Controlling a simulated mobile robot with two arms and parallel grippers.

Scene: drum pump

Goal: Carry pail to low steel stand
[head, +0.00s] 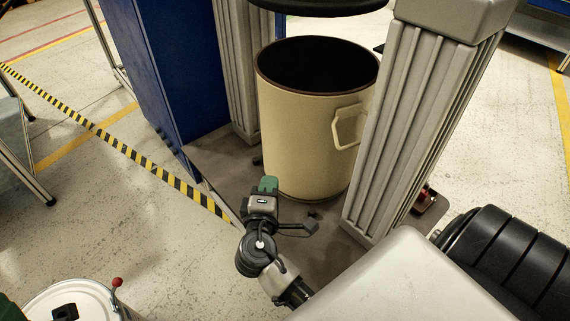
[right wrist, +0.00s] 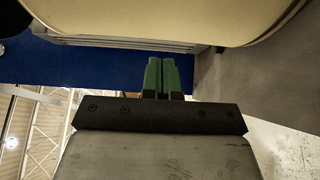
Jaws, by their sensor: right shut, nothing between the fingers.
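A large cream pail (head: 310,135) stands upright in the head view, open at the top with a dark inside. A side handle (head: 348,128) sticks out on its right. It stands on a dark base plate between two grey ribbed columns. My right gripper (head: 268,185), with green fingertips, is shut and empty in front of the pail's lower left side. In the right wrist view its fingers (right wrist: 162,77) are together, below the pail's cream wall (right wrist: 150,18). A grey stand with metal legs (head: 14,125) is cut off at the left edge; I cannot tell if it is the low steel stand. My left gripper is not seen.
A dark round plate (head: 318,4) hangs above the pail. The right column (head: 420,120) stands close beside the handle. A blue cabinet (head: 175,70) is behind left. Striped tape (head: 120,145) crosses the left. A white round lid (head: 85,303) is at bottom left.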

